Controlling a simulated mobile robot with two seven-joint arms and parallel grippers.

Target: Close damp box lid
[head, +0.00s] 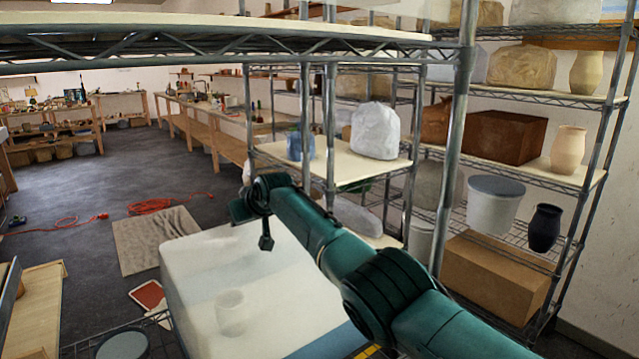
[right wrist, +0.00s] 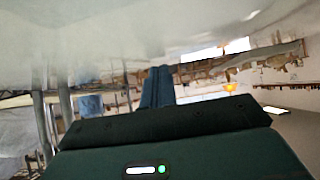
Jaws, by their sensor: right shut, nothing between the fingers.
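The damp box (head: 205,285) is a large whitish, cloudy box in the lower middle of the head view. A pale cup shape (head: 230,312) shows faintly through it. I cannot tell which part is the lid or how far it is open. My right arm reaches over the box from the lower right. My right gripper (head: 266,243) points down over the box's far part, shut and empty; whether it touches is unclear. In the right wrist view its dark fingers (right wrist: 158,86) are close together beneath a blurred pale surface (right wrist: 150,30). My left gripper is not in view.
A metal wire shelf (head: 215,45) crosses the top of the head view. A post (head: 456,130) stands beside my right arm. Racks at right hold pots, a lidded grey bucket (head: 494,205) and a cardboard box (head: 495,280). Open floor (head: 90,185) lies at left.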

